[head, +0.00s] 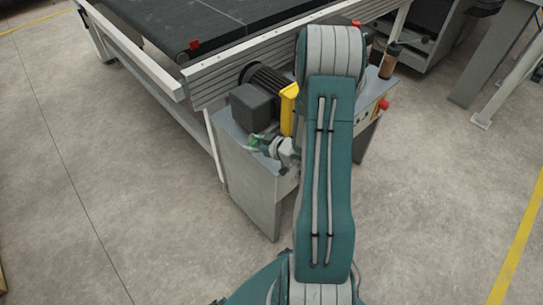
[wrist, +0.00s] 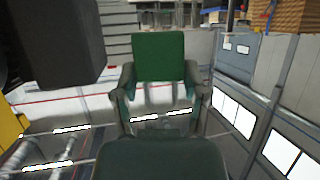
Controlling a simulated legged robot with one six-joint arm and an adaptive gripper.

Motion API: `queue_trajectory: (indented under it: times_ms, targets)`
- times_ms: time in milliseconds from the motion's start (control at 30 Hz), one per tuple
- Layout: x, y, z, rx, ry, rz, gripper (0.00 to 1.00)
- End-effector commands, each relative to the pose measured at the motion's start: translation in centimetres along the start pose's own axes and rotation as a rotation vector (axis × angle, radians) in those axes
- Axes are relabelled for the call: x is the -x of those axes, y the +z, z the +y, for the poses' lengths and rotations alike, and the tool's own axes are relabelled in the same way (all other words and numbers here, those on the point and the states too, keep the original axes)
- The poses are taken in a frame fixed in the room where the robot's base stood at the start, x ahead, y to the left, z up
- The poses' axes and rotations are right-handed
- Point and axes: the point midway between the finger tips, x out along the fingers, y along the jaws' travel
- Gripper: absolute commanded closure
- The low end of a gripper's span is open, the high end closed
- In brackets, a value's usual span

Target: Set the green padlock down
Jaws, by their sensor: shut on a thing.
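The green padlock (wrist: 159,56) is a flat green block seen upright in the wrist view, between the fingertips of my gripper (wrist: 160,84). My gripper is shut on it. In the head view the padlock is a small green spot (head: 253,141) at the left end of my gripper (head: 261,145), low by the grey cabinet's top. I cannot tell whether the padlock touches that surface. The shackle is not clear in either view.
A dark motor block (head: 254,107) stands just behind my gripper, with a yellow part (head: 289,108) beside it. The grey cabinet (head: 245,178) has a red button (head: 384,105) at its right. The conveyor (head: 205,30) runs behind. Open floor lies left and right.

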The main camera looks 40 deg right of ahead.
Motion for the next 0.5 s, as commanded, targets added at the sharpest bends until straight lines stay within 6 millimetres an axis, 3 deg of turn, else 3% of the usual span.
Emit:
queue_trajectory:
  times_ms: [33,200,400,500]
  targets:
    - [1.8,0.2,2.3,-0.010,0.033,0.002,0.97]
    - [7.6,1.0,7.8,-0.040,0.110,-0.001,0.97]
    - [14.0,2.0,11.5,-0.066,0.186,-0.002,0.97]
    - [15.8,2.3,12.2,-0.073,0.205,-0.003,0.97]
